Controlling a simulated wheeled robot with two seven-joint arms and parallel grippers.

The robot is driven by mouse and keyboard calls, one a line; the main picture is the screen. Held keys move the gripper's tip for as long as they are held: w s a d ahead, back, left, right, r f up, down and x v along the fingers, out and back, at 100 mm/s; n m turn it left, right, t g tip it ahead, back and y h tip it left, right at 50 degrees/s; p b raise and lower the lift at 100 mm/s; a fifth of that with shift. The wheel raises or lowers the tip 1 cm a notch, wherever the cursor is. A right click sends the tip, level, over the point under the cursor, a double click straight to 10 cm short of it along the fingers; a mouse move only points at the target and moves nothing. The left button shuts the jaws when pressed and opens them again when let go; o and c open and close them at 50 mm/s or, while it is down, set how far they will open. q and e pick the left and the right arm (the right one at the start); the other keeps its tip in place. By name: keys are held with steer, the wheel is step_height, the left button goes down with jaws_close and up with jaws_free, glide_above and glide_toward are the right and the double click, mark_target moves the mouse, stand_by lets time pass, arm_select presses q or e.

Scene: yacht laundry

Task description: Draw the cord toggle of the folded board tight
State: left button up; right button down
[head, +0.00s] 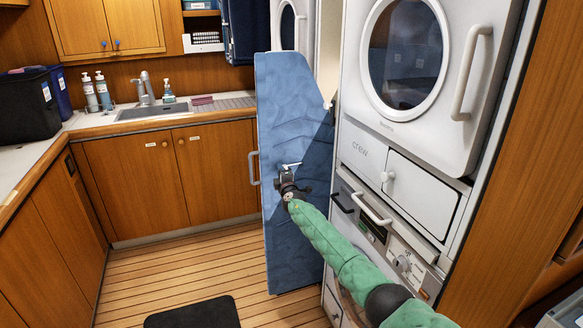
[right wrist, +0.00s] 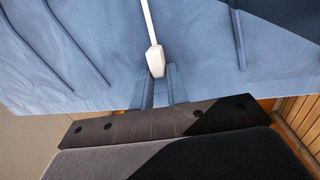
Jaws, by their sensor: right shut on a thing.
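The folded board (head: 285,100) stands upright in a blue cover, leaning beside the white machines. In the right wrist view its blue cover (right wrist: 80,40) fills the upper part. A white cord toggle (right wrist: 155,60) on a white cord (right wrist: 147,20) lies against the cover; a small white piece of it shows in the head view (head: 292,164). My right gripper (head: 286,177) is at the board's face, and its fingers (right wrist: 160,80) are shut on the toggle's lower end. The fingers hide part of the toggle. My left gripper is not in view.
A white dryer (head: 430,150) with a round door and handles stands close right of the board. A counter with a sink (head: 150,112) and wooden cabinets is behind at left. A dark mat (head: 195,314) lies on the floor; the planks left of the board are clear.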

steer(key=shift+s+a+f, duration=0.1)
steer(key=shift+s+a, duration=0.1)
steer(key=shift+a, duration=0.3)
steer(key=shift+s+a+f, duration=0.1)
steer(key=shift+s+a, duration=0.05)
steer(key=shift+a, duration=0.35)
steer(key=c, duration=1.4)
jaws_free()
steer(key=shift+r, duration=0.15)
steer(key=shift+s+p, duration=0.25)
steer(key=shift+p, duration=0.2)
steer(key=shift+p+v, duration=1.9)
steer(key=shift+v, duration=0.85)
steer(key=shift+d, duration=0.1)
